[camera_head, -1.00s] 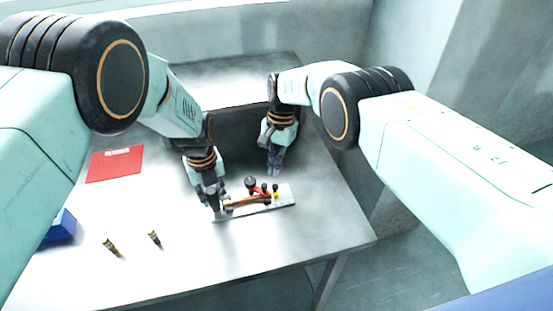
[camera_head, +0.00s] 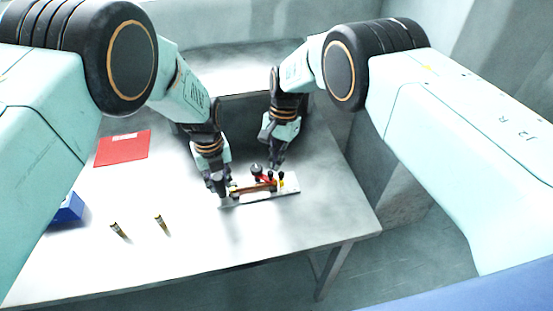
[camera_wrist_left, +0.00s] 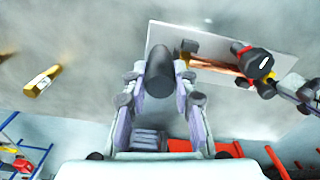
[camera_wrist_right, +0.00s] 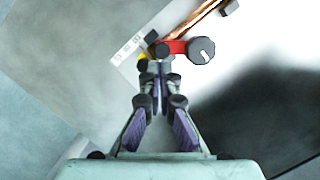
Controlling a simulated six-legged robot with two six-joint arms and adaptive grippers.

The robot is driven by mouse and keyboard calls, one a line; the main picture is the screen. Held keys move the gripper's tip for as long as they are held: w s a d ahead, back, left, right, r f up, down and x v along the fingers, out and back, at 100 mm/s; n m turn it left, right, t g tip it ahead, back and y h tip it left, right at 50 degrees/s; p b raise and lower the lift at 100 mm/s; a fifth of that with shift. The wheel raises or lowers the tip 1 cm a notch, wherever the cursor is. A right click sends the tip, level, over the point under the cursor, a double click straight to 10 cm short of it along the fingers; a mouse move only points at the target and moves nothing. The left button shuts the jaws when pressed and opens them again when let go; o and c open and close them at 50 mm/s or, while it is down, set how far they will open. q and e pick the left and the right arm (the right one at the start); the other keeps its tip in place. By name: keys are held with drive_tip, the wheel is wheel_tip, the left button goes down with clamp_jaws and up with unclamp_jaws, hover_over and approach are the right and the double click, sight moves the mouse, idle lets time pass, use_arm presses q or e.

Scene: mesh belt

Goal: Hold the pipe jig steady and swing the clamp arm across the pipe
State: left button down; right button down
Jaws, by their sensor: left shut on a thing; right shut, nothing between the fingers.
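The pipe jig is a pale plate (camera_head: 290,187) near the table's right edge, with a copper pipe (camera_head: 256,188) lying along it. The red clamp arm (camera_wrist_right: 178,47) ends in a large black knob (camera_wrist_right: 202,50) and angles away beside the pipe, not over it. The knob also shows in the head view (camera_head: 256,169). My left gripper (camera_head: 218,189) is shut on a black upright post (camera_wrist_left: 160,72) at the jig's left end. My right gripper (camera_wrist_right: 160,78) is shut and empty, its tips close to the arm's other end; I cannot tell whether they touch.
A red sheet (camera_head: 122,149) and a blue bin (camera_head: 68,208) are on the left of the table. Two small brass-coloured pieces (camera_head: 119,230) (camera_head: 162,222) lie at the front. The table between them and the jig is clear.

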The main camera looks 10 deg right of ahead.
sight(272, 172)
drive_tip(key=shift+s+m, duration=0.35)
drive_tip(key=shift+m, duration=0.45)
drive_tip(key=shift+s+a+m+t, duration=0.15)
drive_tip(key=shift+s+m+t, duration=0.2)
drive_tip(key=shift+m, duration=0.45)
drive_tip(key=m, duration=0.1)
drive_tip(key=s+m, duration=0.1)
drive_tip(key=shift+a+m+y, duration=0.3)
drive_tip(key=shift+y, duration=0.1)
drive_tip(key=m, duration=0.1)
drive_tip(key=s+a+m+t, duration=0.1)
drive_tip(key=shift+m, duration=0.3)
drive_tip(key=shift+s+a, duration=0.15)
drive_tip(key=shift+s, duration=0.05)
drive_tip(key=shift+s+a, duration=0.1)
